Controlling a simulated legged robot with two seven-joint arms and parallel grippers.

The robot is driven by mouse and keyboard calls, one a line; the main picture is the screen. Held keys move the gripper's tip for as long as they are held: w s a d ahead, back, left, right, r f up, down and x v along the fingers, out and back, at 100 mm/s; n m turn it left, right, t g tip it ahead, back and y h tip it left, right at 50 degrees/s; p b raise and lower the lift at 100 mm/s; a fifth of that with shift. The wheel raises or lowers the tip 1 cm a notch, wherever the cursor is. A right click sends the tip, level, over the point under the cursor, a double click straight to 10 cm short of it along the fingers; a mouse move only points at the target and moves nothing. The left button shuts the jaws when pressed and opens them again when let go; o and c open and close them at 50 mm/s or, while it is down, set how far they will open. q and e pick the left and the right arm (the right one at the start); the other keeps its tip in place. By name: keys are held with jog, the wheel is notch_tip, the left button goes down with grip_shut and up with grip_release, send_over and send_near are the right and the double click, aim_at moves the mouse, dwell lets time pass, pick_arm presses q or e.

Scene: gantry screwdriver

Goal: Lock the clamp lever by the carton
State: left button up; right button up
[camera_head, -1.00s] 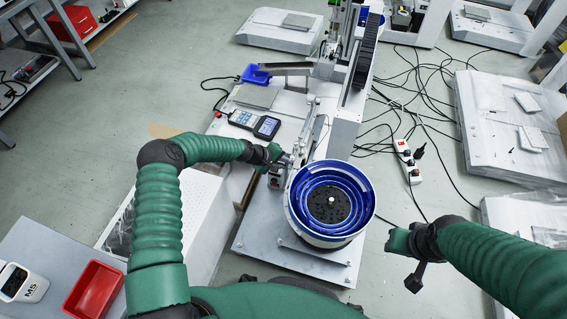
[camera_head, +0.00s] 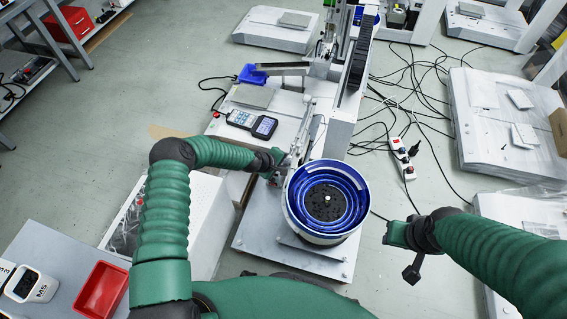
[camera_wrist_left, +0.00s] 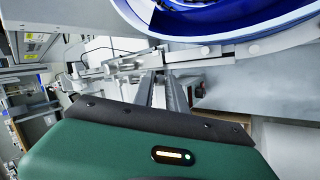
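My left gripper (camera_head: 276,163) is at the left side of the blue bowl feeder (camera_head: 290,205), beside a silver mechanism with an upright bar (camera_head: 302,125). In the left wrist view, its two dark fingers (camera_wrist_left: 163,92) point forward with a narrow gap between them, below the blue bowl (camera_wrist_left: 225,20), toward metal rail parts (camera_wrist_left: 120,65). I see nothing clearly held between them. I cannot make out the clamp lever for certain. A brown carton (camera_head: 559,130) shows at the right edge, far from my left gripper. My right gripper (camera_head: 396,235) hangs right of the bowl, touching nothing; its fingers are unclear.
A handheld meter (camera_head: 252,123) lies on the machine base behind my left gripper. A red tray (camera_head: 101,290) is at the lower left. A power strip (camera_head: 402,158) and loose black cables lie on the floor at the right. A white perforated box (camera_head: 192,220) stands under my left arm.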

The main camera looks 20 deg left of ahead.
pick_arm(q)
jog(key=o, duration=0.4)
jog(key=p+v, duration=0.7)
jog(key=v, duration=0.9)
jog(key=shift+s+a+r, duration=0.15)
jog(key=shift+s+a, duration=0.05)
jog(key=shift+s, duration=0.05)
jog(key=s+d+r+m+g+y, duration=0.1)
jog(key=s+r+m+g+y, duration=0.3)
jog(key=s+r+m, duration=1.25)
jog(key=s+r+n+p, duration=0.1)
jog(key=r+p, duration=0.7)
jog(key=r, duration=0.2)
jog(key=s+r+n+p, duration=0.2)
jog(key=r+p, duration=0.7)
jog(key=r, duration=0.1)
jog(key=s+r+n+p, duration=0.1)
jog(key=s+r+p, duration=0.1)
jog(key=r+p, duration=0.7)
jog(key=shift+d+r, duration=0.25)
jog(key=shift+r, duration=0.45)
